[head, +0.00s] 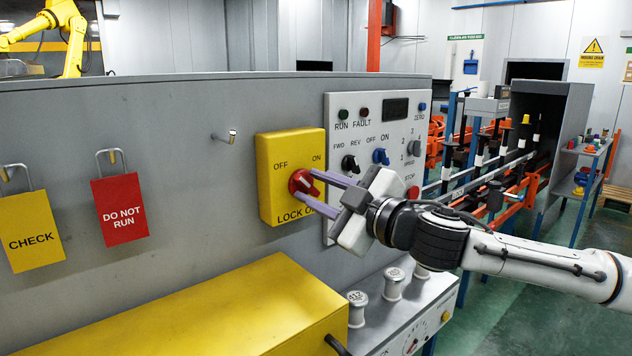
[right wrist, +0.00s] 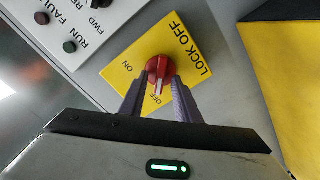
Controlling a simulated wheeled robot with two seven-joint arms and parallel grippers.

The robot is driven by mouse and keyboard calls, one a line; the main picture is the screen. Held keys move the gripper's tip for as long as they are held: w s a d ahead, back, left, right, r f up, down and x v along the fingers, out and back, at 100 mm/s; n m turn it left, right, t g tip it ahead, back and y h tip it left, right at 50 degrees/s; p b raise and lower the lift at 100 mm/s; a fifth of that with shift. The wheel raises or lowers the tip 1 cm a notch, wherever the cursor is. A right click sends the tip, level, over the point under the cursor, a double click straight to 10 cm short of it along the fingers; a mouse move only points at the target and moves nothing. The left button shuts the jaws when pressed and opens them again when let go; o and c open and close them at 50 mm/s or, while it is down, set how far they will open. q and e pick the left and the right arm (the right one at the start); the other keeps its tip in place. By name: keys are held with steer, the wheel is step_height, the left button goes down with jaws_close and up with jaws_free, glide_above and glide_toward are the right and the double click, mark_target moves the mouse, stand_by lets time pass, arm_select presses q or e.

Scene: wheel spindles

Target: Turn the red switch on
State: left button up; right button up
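The red switch (head: 303,183) is a round knob on a yellow lock-off box (head: 291,205) on the grey panel. It also shows in the right wrist view (right wrist: 158,66), where its white pointer mark lies toward the OFF label. My right gripper (head: 309,180) is open, with its two purple fingers reaching to the knob. In the right wrist view the fingertips (right wrist: 158,80) lie one on each side of the knob's handle, with a small gap showing. Whether they touch it I cannot tell. My left gripper is not in view.
A grey control panel (head: 397,130) with knobs and buttons stands right of the box. A yellow tag (head: 30,232) and a red tag (head: 119,208) hang at left. A bare hook (head: 230,136) sticks out nearby. A yellow housing (head: 220,310) juts out below.

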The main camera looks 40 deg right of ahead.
jaws_close()
